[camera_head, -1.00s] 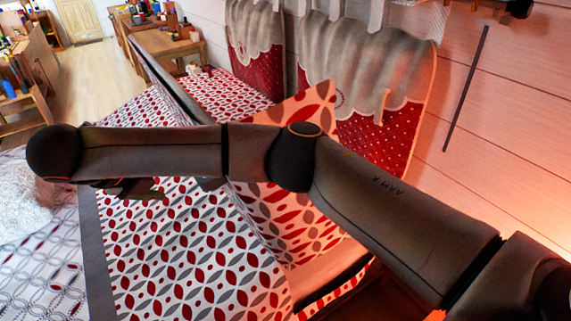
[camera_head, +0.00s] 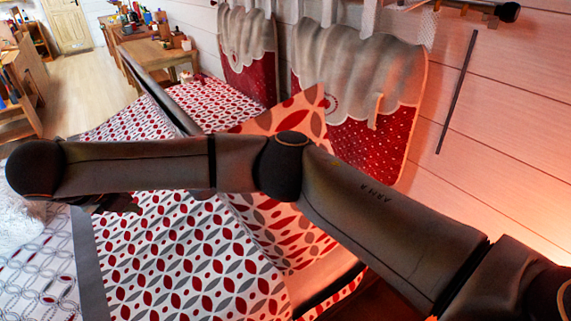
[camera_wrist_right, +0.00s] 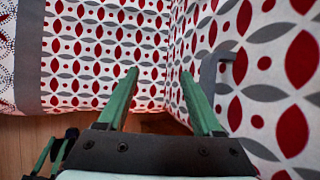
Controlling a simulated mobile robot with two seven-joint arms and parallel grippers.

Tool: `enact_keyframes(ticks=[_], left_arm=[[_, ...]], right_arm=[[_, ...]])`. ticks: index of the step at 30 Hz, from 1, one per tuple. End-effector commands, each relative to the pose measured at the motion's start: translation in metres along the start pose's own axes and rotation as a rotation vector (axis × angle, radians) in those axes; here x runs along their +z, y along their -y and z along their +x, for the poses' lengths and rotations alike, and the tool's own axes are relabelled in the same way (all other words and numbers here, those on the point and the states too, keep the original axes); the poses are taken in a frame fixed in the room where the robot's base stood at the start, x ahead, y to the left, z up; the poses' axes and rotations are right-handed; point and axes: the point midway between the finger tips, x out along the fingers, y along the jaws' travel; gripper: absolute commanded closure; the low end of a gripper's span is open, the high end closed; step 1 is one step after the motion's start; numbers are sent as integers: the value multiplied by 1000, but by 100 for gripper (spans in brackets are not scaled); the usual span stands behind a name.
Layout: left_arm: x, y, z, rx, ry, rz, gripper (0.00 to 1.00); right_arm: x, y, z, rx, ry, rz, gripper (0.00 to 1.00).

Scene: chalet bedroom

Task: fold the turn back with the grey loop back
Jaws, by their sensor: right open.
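The turn back (camera_head: 185,255) is a white cover with red and grey leaf shapes and a grey edge band (camera_head: 92,265). Its patterned cloth and grey band (camera_wrist_right: 32,55) also show in the right wrist view. The grey loop (camera_wrist_right: 210,72) is a narrow strap on the patterned cloth at the right of that view. My right gripper (camera_wrist_right: 160,75) is open, with nothing between its green fingers. The loop is beside its right finger, outside the jaws; I cannot tell if they touch. In the head view, my right gripper (camera_head: 112,204) is largely hidden under my arm.
A dark rail (camera_head: 165,100) runs along the bed's far side. Red and grey hangings (camera_head: 375,145) cover the wall behind. A white fluffy thing (camera_head: 18,228) lies at the left edge. A wooden table (camera_head: 155,50) stands at the back; floor beyond is clear.

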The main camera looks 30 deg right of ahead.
Motion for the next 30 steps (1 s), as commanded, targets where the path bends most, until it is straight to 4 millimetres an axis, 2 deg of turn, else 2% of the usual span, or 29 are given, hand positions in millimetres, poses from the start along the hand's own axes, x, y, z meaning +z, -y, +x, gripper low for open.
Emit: enact_keyframes(ticks=[1, 11, 21, 24, 30], left_arm=[[1, 0, 1, 0, 0, 0, 68], [3, 0, 3, 0, 0, 0, 68], [13, 2, 12, 0, 0, 0, 68], [0, 0, 0, 0, 0, 0, 68], [-12, -1, -10, 0, 0, 0, 68]], right_arm=[[-3, 9, 16, -17, -34, 24, 26], [-7, 6, 14, -16, -33, 23, 25], [-38, -19, -15, -17, -32, 22, 25], [-44, -23, -31, -18, -31, 21, 25], [-61, -36, -51, -17, -26, 27, 25]])
